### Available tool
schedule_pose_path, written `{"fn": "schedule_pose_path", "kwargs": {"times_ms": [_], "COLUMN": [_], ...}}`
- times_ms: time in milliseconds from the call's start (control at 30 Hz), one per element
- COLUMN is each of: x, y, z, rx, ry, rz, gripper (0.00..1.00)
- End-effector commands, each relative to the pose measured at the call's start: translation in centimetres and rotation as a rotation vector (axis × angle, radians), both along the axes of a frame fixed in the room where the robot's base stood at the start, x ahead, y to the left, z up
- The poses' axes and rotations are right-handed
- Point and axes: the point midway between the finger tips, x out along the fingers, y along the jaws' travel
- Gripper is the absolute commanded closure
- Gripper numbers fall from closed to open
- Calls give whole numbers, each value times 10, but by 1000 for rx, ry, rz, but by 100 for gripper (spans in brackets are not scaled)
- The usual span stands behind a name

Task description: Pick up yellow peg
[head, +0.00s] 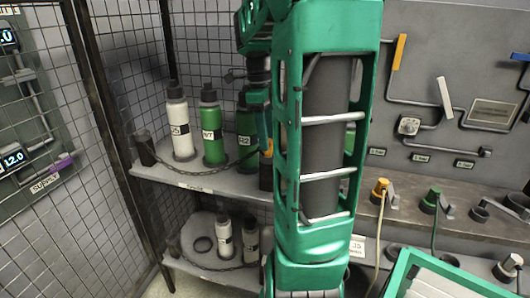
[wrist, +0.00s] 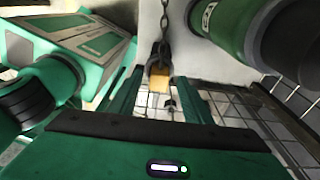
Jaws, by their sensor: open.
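A small yellow block (wrist: 159,85), which looks like the yellow peg, shows between the fingers of my gripper (wrist: 157,76) in the wrist view. A dark ring and chain lie just above it in that picture. My gripper is open, with a finger on each side of the yellow block. I cannot tell whether either finger touches it. In the head view a small yellow piece (head: 268,148) shows at the shelf's right end, beside my arm. My arm hides most of that spot.
A shelf (head: 180,180) holds a white bottle (head: 179,122) and green bottles (head: 211,130) behind a draped chain (head: 200,167). A green bottle (wrist: 240,28) is close at upper right in the wrist view. A bench (head: 455,222) with a yellow plug (head: 381,187) stands right.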

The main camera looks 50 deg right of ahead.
Motion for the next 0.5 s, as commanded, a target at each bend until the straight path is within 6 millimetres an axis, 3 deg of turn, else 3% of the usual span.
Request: {"fn": "schedule_pose_path", "kwargs": {"times_ms": [300, 367, 500], "x": [-1, -1, -1], "y": [0, 0, 0], "z": [-6, -6, -6], "rx": [1, 1, 1], "ry": [-1, -1, -1], "rz": [2, 2, 2], "gripper": [55, 67, 100]}}
